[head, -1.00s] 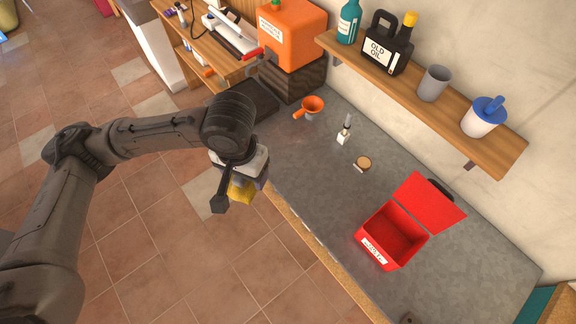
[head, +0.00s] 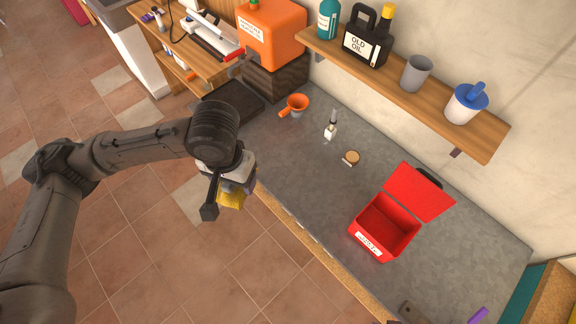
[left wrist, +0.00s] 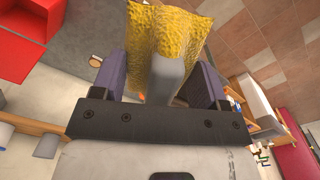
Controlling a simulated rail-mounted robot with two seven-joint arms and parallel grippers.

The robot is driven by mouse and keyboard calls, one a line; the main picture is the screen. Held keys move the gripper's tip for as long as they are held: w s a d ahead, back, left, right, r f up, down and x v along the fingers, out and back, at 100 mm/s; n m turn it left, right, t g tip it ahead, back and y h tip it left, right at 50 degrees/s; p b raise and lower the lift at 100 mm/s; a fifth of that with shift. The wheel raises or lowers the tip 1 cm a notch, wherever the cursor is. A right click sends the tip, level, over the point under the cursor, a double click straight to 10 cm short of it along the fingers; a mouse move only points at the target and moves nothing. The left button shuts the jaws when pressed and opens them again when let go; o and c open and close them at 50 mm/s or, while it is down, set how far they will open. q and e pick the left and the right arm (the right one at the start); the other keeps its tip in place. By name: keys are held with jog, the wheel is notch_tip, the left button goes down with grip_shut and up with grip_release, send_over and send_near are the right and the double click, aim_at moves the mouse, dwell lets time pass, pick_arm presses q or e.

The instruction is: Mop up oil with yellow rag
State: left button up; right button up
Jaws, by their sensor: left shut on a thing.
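The yellow rag (head: 232,198) hangs from my left gripper (head: 238,182), which is in front of the counter's near edge, over the tiled floor. In the left wrist view the rag (left wrist: 165,35) is pinched between the two purple fingers of the left gripper (left wrist: 163,80), and its free part spreads out past the tips. No oil is clearly visible; a dark tray or pad (head: 232,95) lies on the counter below the orange boiler (head: 270,32). My right gripper is not in view.
An open red box (head: 385,228) stands on the grey counter (head: 300,180). An orange funnel (head: 295,104), a small white-and-dark tool (head: 331,128) and a round tan item (head: 351,157) lie further back.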

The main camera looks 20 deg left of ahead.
pick_arm(q)
jog(key=shift+f+b, duration=0.55)
jog(key=shift+f, duration=1.7)
notch_tip(320, 180, down, 36)
jog(key=b, duration=0.9)
jog(key=shift+f+b, duration=0.15)
jog(key=shift+b, duration=0.15)
dwell(3.7)
